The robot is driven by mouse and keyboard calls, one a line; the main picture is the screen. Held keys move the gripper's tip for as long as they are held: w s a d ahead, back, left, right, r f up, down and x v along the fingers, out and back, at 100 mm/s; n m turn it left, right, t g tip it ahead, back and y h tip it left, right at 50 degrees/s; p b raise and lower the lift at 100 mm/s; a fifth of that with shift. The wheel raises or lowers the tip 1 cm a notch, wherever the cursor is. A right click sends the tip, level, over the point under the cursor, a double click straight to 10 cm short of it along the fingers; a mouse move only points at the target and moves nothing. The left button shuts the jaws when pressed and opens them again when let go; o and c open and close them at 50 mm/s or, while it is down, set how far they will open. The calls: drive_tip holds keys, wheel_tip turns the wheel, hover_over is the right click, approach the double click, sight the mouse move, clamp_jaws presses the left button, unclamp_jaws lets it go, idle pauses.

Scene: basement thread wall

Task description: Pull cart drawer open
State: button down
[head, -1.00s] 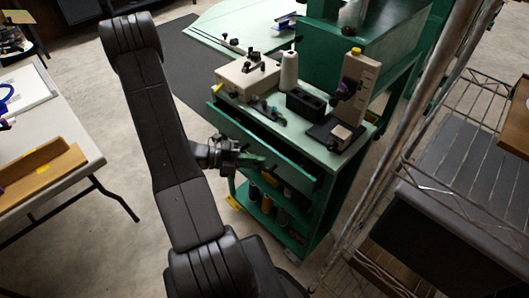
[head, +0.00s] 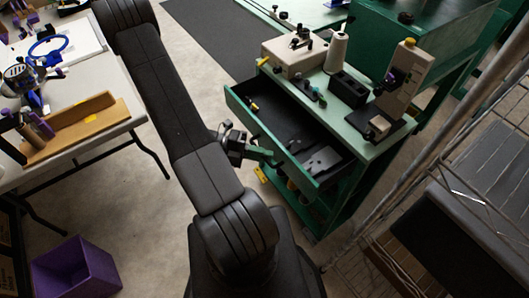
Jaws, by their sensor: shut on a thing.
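The green cart (head: 352,205) stands right of centre in the head view. Its top drawer (head: 242,104) is pulled well out toward my arm, and its dark inside shows, with a few small items and a grey flat piece (head: 322,160) in it. My gripper (head: 256,153) is at the drawer's front, shut on the green drawer handle (head: 266,156). The fingertips are small and partly dark in this view, and my arm hides nothing of the drawer's inside.
A white table (head: 110,85) is at left, a purple bin (head: 75,266) lower left, and a wire rack (head: 470,165) at right.

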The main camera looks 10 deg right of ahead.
drive_tip(key=c, duration=1.8)
unclamp_jaws()
drive_tip(key=shift+o, duration=0.2)
drive_tip(key=v, duration=1.3)
drive_tip(key=shift+w+a, duration=0.2)
drive_tip(key=shift+a, duration=0.2)
drive_tip(key=x, duration=1.4)
drive_tip(key=shift+d, duration=0.1)
drive_tip(key=shift+w, duration=0.1)
